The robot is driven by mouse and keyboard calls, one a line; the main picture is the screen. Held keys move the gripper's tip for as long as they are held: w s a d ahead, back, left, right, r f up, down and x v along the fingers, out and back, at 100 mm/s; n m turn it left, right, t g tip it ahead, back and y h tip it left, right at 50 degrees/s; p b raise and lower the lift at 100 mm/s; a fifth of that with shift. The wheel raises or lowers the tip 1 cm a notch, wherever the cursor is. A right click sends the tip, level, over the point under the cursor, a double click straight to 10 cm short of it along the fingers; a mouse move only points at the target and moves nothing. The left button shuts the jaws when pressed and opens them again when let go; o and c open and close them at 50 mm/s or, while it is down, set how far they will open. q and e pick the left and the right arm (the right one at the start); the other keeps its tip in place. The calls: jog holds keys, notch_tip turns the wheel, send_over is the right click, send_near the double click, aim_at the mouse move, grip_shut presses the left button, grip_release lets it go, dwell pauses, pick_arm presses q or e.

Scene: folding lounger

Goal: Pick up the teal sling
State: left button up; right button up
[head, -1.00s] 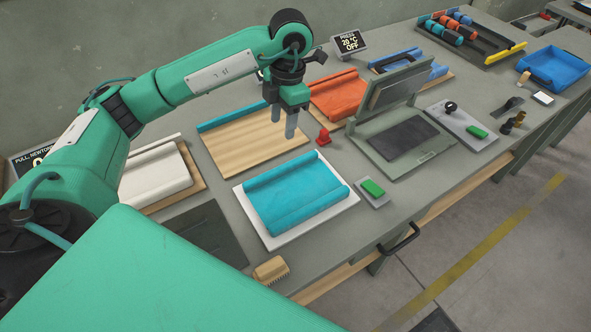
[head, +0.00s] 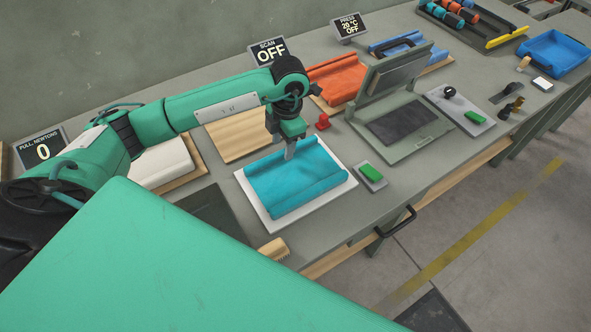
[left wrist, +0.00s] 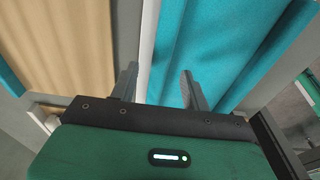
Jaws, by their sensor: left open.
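The teal sling (head: 296,182) lies on a white board (head: 274,227) on the bench, with a rolled edge along its near and far sides. My left gripper (head: 289,155) points down over the sling's far edge, near its middle. In the left wrist view the gripper (left wrist: 158,90) is open, its two fingers apart, with teal fabric (left wrist: 225,40) beneath and beside the right finger. I cannot tell whether the fingers touch the cloth. My right gripper is not in view.
A green-button box (head: 370,175) sits close on the right. An open press (head: 400,130), a red piece (head: 323,121) and a brush (head: 274,249) are nearby.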

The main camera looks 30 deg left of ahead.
pick_arm(q)
jog(key=shift+s+f, duration=0.1)
jog(key=shift+f, duration=0.9)
grip_shut()
jog(key=shift+r, duration=0.15)
